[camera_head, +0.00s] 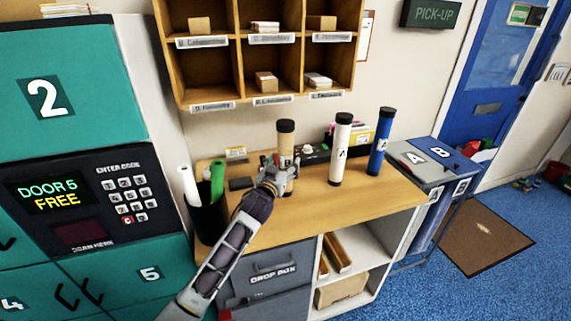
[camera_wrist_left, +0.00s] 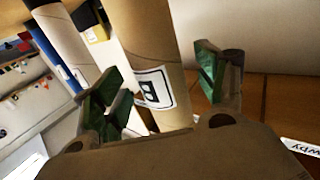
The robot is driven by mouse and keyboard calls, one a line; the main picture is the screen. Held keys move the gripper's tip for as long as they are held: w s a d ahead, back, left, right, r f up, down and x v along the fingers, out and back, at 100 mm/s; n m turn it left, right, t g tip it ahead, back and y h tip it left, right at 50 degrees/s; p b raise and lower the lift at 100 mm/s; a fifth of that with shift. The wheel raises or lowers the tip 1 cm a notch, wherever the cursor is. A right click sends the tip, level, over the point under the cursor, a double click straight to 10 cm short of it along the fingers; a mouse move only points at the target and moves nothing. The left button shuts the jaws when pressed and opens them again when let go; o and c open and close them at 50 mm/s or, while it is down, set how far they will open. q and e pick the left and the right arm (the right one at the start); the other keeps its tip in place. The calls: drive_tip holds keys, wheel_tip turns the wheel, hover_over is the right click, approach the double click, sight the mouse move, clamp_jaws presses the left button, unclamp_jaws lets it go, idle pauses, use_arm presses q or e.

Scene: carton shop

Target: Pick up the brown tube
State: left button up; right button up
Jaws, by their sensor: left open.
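The brown tube (camera_head: 286,143) stands upright on the wooden desk, with a black cap on top. My left gripper (camera_head: 280,172) is in front of the tube's lower part. In the left wrist view the brown tube (camera_wrist_left: 150,60) runs between the open green-padded fingers of my left gripper (camera_wrist_left: 160,85), with a label marked B facing me. The fingers stand on either side of the tube with visible gaps. My right gripper is not in view.
A white tube (camera_head: 341,150) and a blue tube (camera_head: 380,142) stand to the right on the desk (camera_head: 395,193). A black bin (camera_head: 207,215) with rolled tubes is at the left. Wooden pigeonholes (camera_head: 262,98) hang above. A stand with lids A and B (camera_head: 423,153) is at the right.

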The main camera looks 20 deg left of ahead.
use_arm(q)
drive_tip(key=shift+w, duration=1.1)
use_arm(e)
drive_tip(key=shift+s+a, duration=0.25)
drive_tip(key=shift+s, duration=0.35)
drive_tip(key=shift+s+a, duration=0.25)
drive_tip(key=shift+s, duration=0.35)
